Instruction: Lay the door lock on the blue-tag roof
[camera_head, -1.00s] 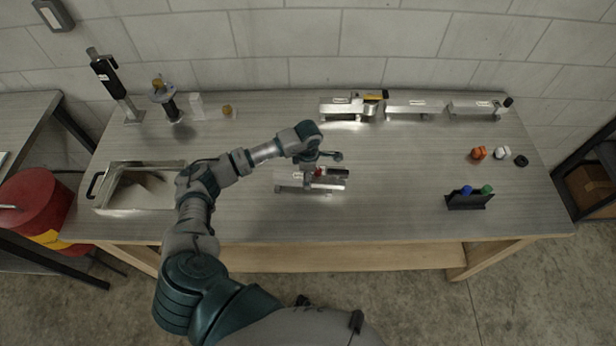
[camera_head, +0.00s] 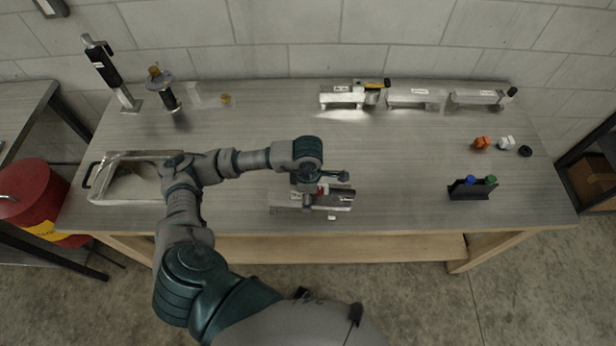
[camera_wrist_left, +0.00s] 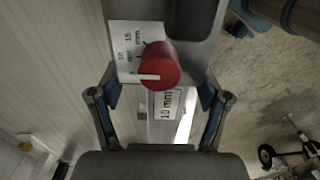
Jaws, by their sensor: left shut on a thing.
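My left gripper (camera_head: 309,188) is low over the front middle of the table. Its fingers sit on either side of a silver metal piece (camera_head: 338,203) with a red knob, a black end and white labels. In the left wrist view the red knob (camera_wrist_left: 160,66) stands beside a printed scale, with a "10 mm" label (camera_wrist_left: 166,104) between the fingers. The gripper is shut on this piece; I cannot tell whether it is the door lock. Several silver box-like units (camera_head: 410,105) with white labels stand at the back right; no blue tag can be made out. My right gripper is out of view.
A metal tray (camera_head: 130,192) is at the left and a red can (camera_head: 38,190) beyond it. Two upright tools (camera_head: 162,90) stand at the back left. A black holder (camera_head: 470,191) with blue and green caps is right. The table between the gripper and the back units is clear.

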